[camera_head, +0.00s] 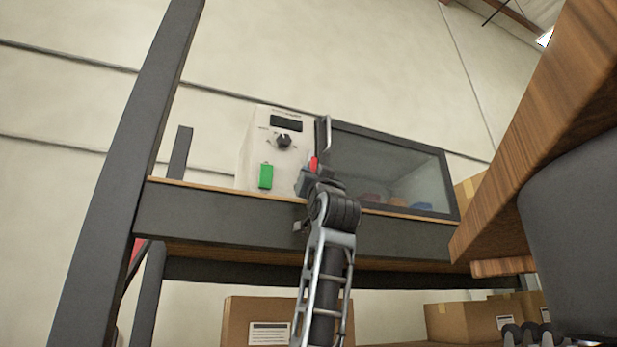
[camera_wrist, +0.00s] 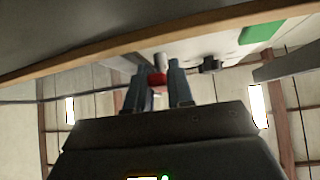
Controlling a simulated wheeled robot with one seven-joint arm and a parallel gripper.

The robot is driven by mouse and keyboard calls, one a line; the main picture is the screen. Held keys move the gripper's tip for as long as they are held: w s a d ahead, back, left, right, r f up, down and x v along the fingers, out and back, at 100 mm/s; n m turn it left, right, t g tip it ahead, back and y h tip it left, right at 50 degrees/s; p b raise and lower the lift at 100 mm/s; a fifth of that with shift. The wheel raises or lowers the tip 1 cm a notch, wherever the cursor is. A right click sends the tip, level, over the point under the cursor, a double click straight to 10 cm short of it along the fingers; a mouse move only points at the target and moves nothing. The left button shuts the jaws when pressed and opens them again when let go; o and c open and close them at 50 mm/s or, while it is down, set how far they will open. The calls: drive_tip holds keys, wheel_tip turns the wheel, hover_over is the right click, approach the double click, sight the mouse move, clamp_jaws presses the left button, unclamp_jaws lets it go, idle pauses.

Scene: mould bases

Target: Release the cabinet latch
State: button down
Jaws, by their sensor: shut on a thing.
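The cabinet (camera_head: 243,150) stands on a shelf, with a pale control panel on the left and a dark-framed glass door (camera_head: 385,170) on the right, which looks closed. A small red latch (camera_head: 314,163) sits low between panel and door. My gripper (camera_head: 307,178) reaches up to it from below. In the wrist view, the two fingers of my gripper (camera_wrist: 157,88) are shut on the red latch (camera_wrist: 157,79), with a pale tip showing above it. The fingers partly hide the latch.
The panel carries a green button (camera_head: 266,176), a dark knob (camera_head: 283,142) and a display (camera_head: 286,123). A grey door handle (camera_head: 327,134) rises just above the latch. The shelf's wooden edge (camera_head: 220,190) runs close below my gripper. Cardboard boxes (camera_head: 465,321) stand lower down.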

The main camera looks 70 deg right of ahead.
drive_tip(key=n+t, duration=0.1)
drive_tip(key=n+t+y, duration=0.1)
drive_tip(key=n, duration=0.1)
drive_tip(key=shift+s+d+y, duration=0.15)
drive_tip(key=shift+s+y, duration=0.05)
drive_tip(key=shift+y, duration=0.1)
drive_tip(key=shift+n+t+y, duration=0.3)
drive_tip(key=shift+n+t, duration=0.2)
drive_tip(key=c, duration=1.1)
unclamp_jaws()
drive_tip(key=shift+f, duration=0.1)
drive_tip(key=b+v, duration=0.2)
drive_tip(key=v, duration=0.5)
drive_tip(key=shift+s+f, duration=0.2)
drive_tip(key=shift+s, duration=0.05)
